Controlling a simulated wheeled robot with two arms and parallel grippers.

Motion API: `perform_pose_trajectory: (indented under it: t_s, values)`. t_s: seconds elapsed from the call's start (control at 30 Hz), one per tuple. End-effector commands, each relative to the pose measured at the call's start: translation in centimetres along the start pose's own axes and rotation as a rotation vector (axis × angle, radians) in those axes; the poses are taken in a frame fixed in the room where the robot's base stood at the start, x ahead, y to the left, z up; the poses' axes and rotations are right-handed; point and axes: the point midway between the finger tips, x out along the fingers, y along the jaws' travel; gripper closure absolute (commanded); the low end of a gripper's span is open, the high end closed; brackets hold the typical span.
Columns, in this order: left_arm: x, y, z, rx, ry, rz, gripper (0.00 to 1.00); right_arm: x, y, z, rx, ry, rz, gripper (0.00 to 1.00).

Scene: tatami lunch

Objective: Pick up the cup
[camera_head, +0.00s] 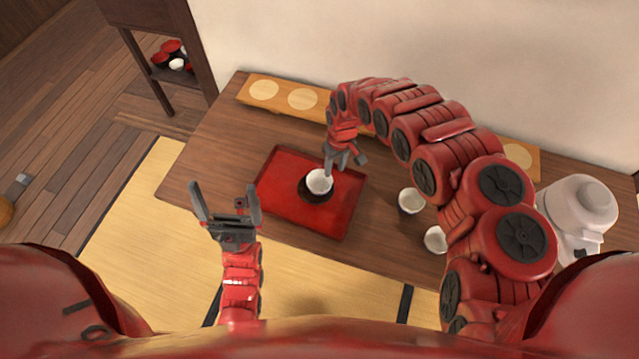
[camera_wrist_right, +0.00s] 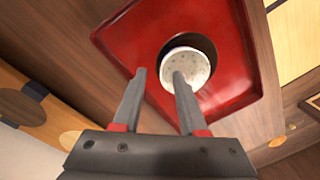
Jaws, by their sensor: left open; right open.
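A white cup (camera_head: 319,181) stands on a dark round saucer (camera_head: 308,196) on the red tray (camera_head: 290,215), which lies on the wooden table. My right gripper (camera_head: 342,168) is open just above the cup's far side. In the right wrist view the cup (camera_wrist_right: 190,68) shows beyond the open fingers (camera_wrist_right: 160,78), with one fingertip overlapping its edge. I cannot tell whether that finger touches it. My left gripper (camera_head: 226,200) is open and empty, above the table's near left edge.
Two more white cups, one (camera_head: 410,200) and another (camera_head: 435,239), stand right of the tray, partly near my right arm. A white rice cooker (camera_head: 578,208) is at the far right. A wooden board (camera_head: 283,96) with pale discs lies along the wall.

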Motion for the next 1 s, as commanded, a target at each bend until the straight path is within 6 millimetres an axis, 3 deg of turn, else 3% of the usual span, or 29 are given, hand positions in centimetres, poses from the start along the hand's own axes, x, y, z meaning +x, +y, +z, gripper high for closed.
perform_pose_trajectory:
  t_s: [0.33,0.7,1.0]
  values:
    - [0.8,0.0,-0.1,0.000,0.000,0.000,0.00,1.6,-0.4,-0.2,0.000,-0.001,-0.003,0.58]
    - [1.1,-0.1,-0.2,0.000,0.000,0.000,0.00,5.1,-0.7,-0.6,0.002,0.000,-0.003,0.58]
    - [1.1,-0.1,-0.2,0.000,0.000,0.000,0.00,5.8,-0.5,-0.5,0.002,-0.003,0.001,0.58]
